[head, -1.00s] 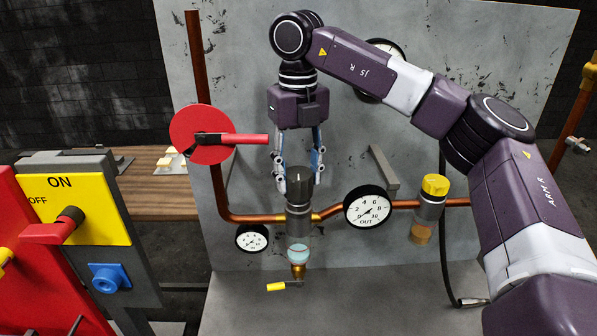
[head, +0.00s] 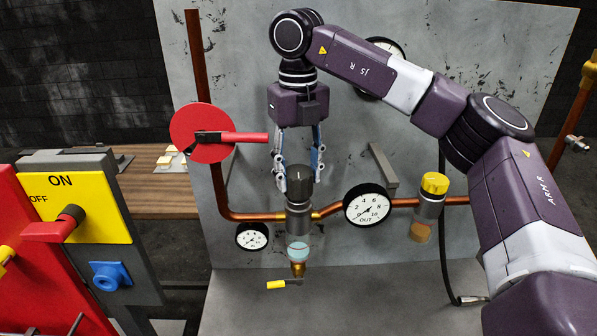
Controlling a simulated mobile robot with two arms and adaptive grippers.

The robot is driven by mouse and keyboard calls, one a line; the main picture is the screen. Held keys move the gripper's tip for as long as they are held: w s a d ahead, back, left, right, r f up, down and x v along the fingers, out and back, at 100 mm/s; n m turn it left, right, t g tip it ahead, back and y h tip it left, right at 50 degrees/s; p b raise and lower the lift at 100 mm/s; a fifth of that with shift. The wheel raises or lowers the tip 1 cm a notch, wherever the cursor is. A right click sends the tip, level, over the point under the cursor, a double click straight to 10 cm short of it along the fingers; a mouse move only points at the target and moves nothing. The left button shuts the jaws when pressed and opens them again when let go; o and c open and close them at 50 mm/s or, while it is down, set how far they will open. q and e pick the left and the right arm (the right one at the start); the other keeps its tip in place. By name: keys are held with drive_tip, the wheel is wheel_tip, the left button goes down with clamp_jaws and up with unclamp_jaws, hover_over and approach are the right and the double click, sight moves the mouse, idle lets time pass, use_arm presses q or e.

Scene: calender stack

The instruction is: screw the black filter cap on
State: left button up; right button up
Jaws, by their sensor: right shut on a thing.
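The black filter cap (head: 300,184) sits upright on top of the filter housing (head: 298,218) on the copper pipe. A clear bowl with bluish liquid (head: 298,251) hangs under the housing. My right gripper (head: 299,189) points down from above and is shut on the black cap, one finger on each side. Whether the cap's thread is engaged is hidden. My left gripper is not in view.
A red disc with a red handle (head: 205,133) is close to the gripper's left. A yellow-capped unit (head: 434,184) and the OUT gauge (head: 367,206) are to the right. A small gauge (head: 251,237) and a yellow-handled drain valve (head: 276,285) are lower. A grey bracket (head: 384,166) juts from the panel.

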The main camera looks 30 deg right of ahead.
drive_tip(key=shift+f+b, duration=0.85)
drive_tip(key=shift+f, duration=0.4)
idle(0.3)
drive_tip(key=shift+m, duration=1.1)
drive_tip(key=shift+r+m, duration=0.1)
drive_tip(key=shift+m, duration=0.9)
drive_tip(key=shift+m+b, duration=0.35)
drive_tip(key=shift+m, duration=0.75)
